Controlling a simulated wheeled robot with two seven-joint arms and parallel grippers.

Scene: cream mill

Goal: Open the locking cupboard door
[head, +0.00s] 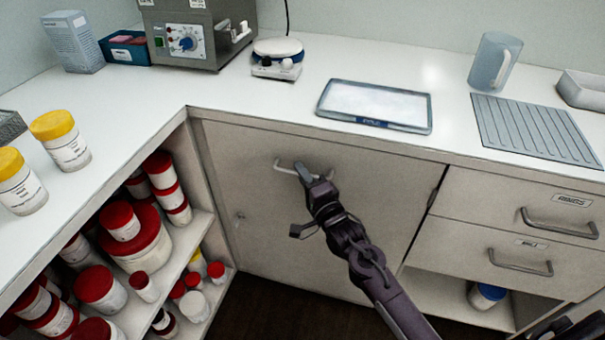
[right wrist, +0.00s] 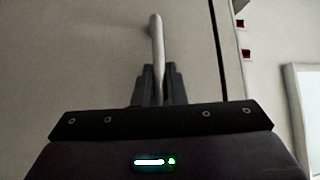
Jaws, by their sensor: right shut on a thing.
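The cupboard door (head: 260,200) is a plain grey panel under the counter, left of the drawers. Its pale bar handle (head: 285,166) is near the top. My right gripper (head: 303,171) is shut on this handle, with the arm reaching in from the lower right. In the right wrist view the handle (right wrist: 157,45) rises from between the dark fingers (right wrist: 154,85). A small lock or keyhole (head: 240,215) shows low on the door's left side. I cannot tell whether the door stands slightly ajar. My left gripper is not in view.
Open shelves (head: 185,240) with red-lidded jars stand left of the door. Drawers with bar handles (head: 515,268) are to the right. The counter above holds a framed tray (head: 376,86), a scale (head: 277,49) and yellow-lidded jars (head: 62,140). Dark floor lies below the door.

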